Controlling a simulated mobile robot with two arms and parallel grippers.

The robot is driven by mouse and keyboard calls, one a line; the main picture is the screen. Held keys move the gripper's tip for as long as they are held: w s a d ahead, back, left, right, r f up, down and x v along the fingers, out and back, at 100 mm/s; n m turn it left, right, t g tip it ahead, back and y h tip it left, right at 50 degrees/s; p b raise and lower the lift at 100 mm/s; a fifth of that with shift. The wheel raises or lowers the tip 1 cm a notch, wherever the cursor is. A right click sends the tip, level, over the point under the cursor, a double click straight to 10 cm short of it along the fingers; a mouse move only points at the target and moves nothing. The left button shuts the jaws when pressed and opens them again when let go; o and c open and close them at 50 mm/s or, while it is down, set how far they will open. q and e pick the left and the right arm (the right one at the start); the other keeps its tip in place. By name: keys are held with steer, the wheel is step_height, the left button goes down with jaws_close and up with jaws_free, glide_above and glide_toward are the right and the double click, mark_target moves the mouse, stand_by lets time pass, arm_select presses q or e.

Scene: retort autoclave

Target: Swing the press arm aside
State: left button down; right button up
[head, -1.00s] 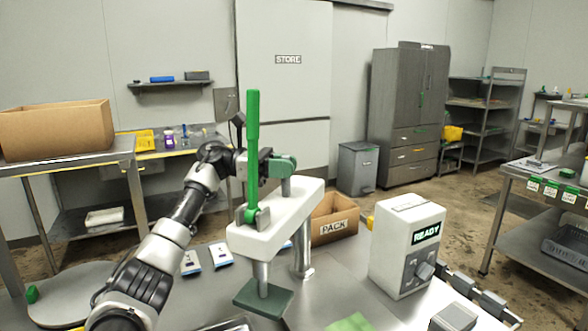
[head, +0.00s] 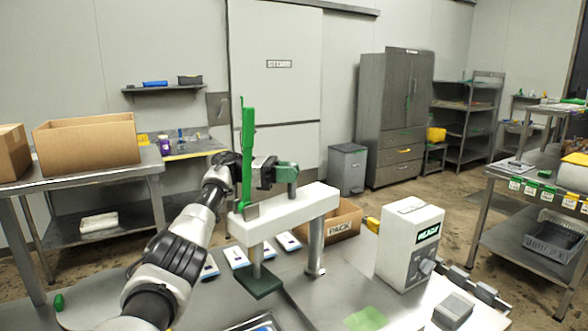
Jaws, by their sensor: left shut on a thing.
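The press arm (head: 285,212) is a white horizontal beam on a metal post, reaching left over the steel table. A tall green lever (head: 248,150) stands upright at its left end, and a dark green press plate (head: 260,284) hangs below that end, over the table. A green knob (head: 286,172) stands on top of the beam. My left gripper (head: 262,172) is at the lever and knob, behind the lever from here, and is shut; its fingertips are partly hidden, and it seems to hold the green knob. My right gripper is not in view.
A white control box (head: 408,245) reading READY stands right of the press. A cardboard PACK box (head: 343,228) sits behind the post. Several white cards lie left of the press. A green pad (head: 366,319) lies at the front.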

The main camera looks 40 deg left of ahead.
arm_select(q)
steer(key=shift+w+a+r, duration=0.1)
steer(key=shift+a+r, duration=0.15)
steer(key=shift+r, duration=0.1)
steer(key=shift+a+f, duration=0.1)
steer(key=shift+a, duration=0.15)
steer(key=c, duration=1.2)
jaws_free()
steer(key=shift+c, duration=0.2)
steer(key=shift+o, duration=1.2)
steer(key=shift+w+d+f, duration=0.1)
steer(key=shift+w+d, duration=0.05)
steer(key=shift+w, duration=0.05)
steer(key=shift+w+d+f, duration=0.1)
steer(key=shift+w, duration=0.05)
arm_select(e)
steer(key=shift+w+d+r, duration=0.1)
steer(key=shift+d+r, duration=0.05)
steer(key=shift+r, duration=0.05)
